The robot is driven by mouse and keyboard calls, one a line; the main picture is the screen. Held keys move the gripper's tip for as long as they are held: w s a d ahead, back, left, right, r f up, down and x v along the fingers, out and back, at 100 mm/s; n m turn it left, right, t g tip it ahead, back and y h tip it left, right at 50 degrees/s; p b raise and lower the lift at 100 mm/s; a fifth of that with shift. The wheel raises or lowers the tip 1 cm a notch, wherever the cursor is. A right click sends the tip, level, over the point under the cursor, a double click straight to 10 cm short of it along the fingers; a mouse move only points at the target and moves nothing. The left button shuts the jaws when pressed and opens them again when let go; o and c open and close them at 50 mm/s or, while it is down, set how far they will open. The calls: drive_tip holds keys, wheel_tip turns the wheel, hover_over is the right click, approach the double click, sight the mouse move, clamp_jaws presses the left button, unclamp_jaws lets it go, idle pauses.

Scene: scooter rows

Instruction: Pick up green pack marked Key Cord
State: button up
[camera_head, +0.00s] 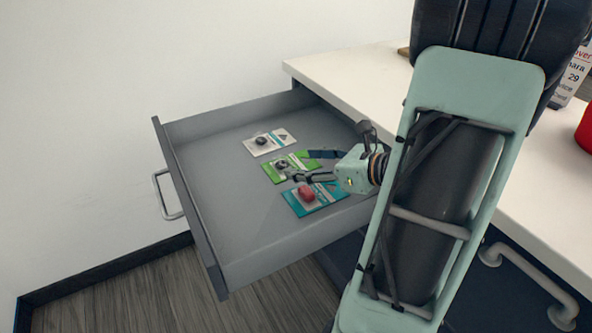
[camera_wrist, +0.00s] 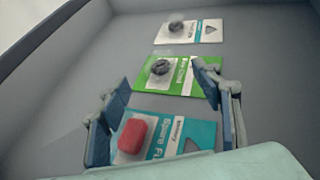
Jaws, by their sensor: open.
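The green pack (camera_head: 273,172) lies flat in an open grey drawer, between a white pack and a teal pack. It carries a dark coiled item. In the wrist view the green pack (camera_wrist: 181,85) lies ahead of my gripper, its lettering only partly legible. My gripper (camera_head: 302,165) is open and empty over the drawer, at the right end of the green pack. In the wrist view the two fingers of my gripper (camera_wrist: 160,92) stand apart, with the teal pack between and below them and the green pack's near edge at the fingertips. I cannot tell whether they touch it.
The white pack (camera_head: 270,141) lies farther back, and the teal pack (camera_head: 325,203) with a red item lies nearer. Drawer walls (camera_head: 188,213) surround them. A white countertop (camera_head: 350,76) stands above the drawer at right. The drawer floor left of the packs is clear.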

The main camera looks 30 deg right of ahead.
sight(285, 160)
drive_tip(key=x, duration=0.2)
drive_tip(key=b+x, duration=0.1)
drive_tip(key=x, duration=0.2)
drive_tip(key=b+x, duration=0.1)
drive_tip(key=x, duration=0.1)
drive_tip(key=shift+w+a+r, duration=0.2)
drive_tip(key=shift+w, duration=0.1)
drive_tip(key=shift+c, duration=0.2)
drive_tip(key=c, duration=1.5)
